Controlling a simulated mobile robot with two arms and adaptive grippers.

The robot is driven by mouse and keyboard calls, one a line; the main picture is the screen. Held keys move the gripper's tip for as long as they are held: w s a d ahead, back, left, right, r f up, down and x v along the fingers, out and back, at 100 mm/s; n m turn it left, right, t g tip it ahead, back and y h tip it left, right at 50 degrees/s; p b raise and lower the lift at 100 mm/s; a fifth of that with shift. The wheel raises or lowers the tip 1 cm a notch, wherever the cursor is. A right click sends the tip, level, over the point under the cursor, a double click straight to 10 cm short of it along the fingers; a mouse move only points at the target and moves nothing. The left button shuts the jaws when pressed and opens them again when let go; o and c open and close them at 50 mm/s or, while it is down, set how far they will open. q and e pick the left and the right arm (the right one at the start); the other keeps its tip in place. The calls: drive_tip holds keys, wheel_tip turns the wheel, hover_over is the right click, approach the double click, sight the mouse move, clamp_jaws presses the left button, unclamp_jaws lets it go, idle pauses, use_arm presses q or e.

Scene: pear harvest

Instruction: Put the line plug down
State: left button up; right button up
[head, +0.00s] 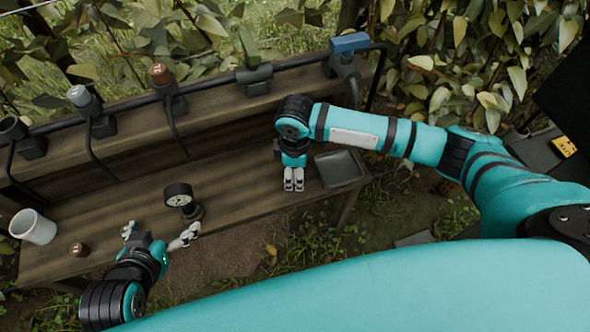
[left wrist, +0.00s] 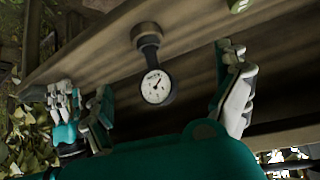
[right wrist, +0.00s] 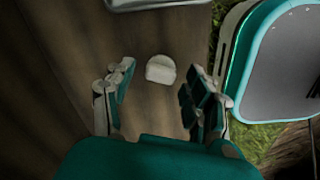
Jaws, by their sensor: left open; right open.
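A small pale piece (right wrist: 160,69) with a rounded end, which may be the line plug, lies on the wooden bench in the right wrist view. My right gripper (right wrist: 155,90) is open around it, with a finger on each side and a gap to both. In the head view my right gripper (head: 293,182) points down at the bench and hides this piece. My left gripper (head: 158,232) is open and empty at the bench's front edge. A round dial gauge (head: 178,195) stands just beyond its fingers; it also shows in the left wrist view (left wrist: 157,87), between the fingers and apart from them.
A dark shallow tray (head: 340,168) sits just right of my right gripper. A white cup (head: 33,227) and a small brown cap (head: 78,249) are at the bench's left end. A black pipe with several fittings, including a blue-topped one (head: 350,43), runs along the back ledge.

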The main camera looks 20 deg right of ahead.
drive_tip(key=shift+r, duration=0.3)
wheel_tip(320, 180, up, 5)
drive_tip(key=shift+f+p, duration=0.1)
drive_tip(key=shift+p, duration=0.95)
use_arm(q)
drive_tip(key=s+a+f+g+y+p, duration=0.1)
drive_tip(key=s+a+f+g+p, duration=0.1)
drive_tip(key=s+g, duration=0.3)
drive_tip(key=s+a, duration=0.1)
drive_tip(key=s, duration=0.3)
drive_tip(key=shift+s+f+g, duration=0.15)
drive_tip(key=shift+f+g, duration=0.2)
drive_tip(key=shift+g, duration=0.05)
use_arm(e)
wheel_tip(320, 180, up, 7)
drive_tip(key=s+a+f+m+t+y, duration=0.2)
drive_tip(key=s+a+f+m+y, duration=0.15)
drive_tip(key=s+a, duration=0.4)
drive_tip(key=s+d+f+m+t+h, duration=0.1)
drive_tip(key=s+d+f+m+h, duration=0.2)
drive_tip(key=s+d+m, duration=0.5)
drive_tip(key=s+d, duration=0.3)
drive_tip(key=d, duration=0.4)
drive_tip(key=shift+s+d+f, duration=0.15)
drive_tip(key=shift+s+f, duration=0.05)
drive_tip(key=shift+s, duration=0.05)
